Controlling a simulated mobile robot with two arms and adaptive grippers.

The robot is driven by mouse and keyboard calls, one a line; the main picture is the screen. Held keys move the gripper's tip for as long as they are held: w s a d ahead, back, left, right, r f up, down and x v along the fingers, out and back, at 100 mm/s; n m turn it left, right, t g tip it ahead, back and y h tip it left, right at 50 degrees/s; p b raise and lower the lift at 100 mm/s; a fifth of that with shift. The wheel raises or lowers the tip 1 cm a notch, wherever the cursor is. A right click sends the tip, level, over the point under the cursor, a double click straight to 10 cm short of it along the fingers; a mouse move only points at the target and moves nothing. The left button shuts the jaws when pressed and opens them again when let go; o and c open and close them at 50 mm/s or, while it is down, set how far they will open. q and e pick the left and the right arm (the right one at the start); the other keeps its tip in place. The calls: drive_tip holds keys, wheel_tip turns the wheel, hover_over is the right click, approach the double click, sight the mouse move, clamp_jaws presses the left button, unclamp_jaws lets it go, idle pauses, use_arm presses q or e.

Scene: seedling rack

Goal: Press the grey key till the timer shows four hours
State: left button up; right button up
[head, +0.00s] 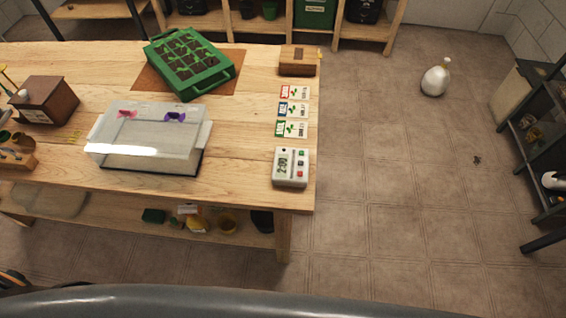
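The timer (291,168) is a pale grey box on the right front corner of the wooden table, with a display on its left side. The display seems to read 2:00. On its right side is a column of small keys: a dark or green one at the top, a red one in the middle, and a grey key (300,174) that is hard to make out at this size. Neither of my grippers is in view, and nothing touches the timer.
A clear plastic cover (150,137) stands left of the timer on the table (240,165). Seed cards (292,110) and a wooden box (298,61) lie behind the timer. A green seedling tray (188,62) sits at the back.

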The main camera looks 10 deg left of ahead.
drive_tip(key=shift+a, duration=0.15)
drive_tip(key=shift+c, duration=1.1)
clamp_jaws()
